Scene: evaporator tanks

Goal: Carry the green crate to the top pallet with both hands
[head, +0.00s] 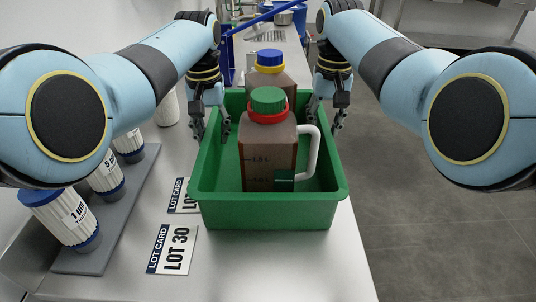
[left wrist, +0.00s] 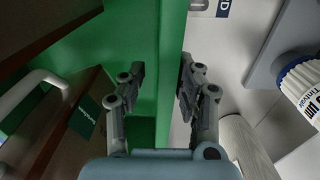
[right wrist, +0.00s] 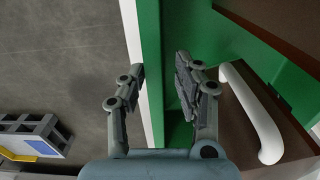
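The green crate (head: 268,215) stands on the steel bench with a brown-filled jug with a green cap (head: 268,100) and another with a blue cap (head: 270,58) inside. My left gripper (head: 213,132) is open at the crate's left wall, one finger inside and one outside; the wall (left wrist: 172,45) shows between the fingers in the left wrist view. My right gripper (head: 323,122) is open at the right wall, which shows between its fingers in the right wrist view (right wrist: 152,40). Neither gripper is closed on the wall.
Lot cards (head: 172,250) lie left of and before the crate. Blue items (head: 228,55) are behind it. Open floor (head: 430,240) lies right of the bench edge.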

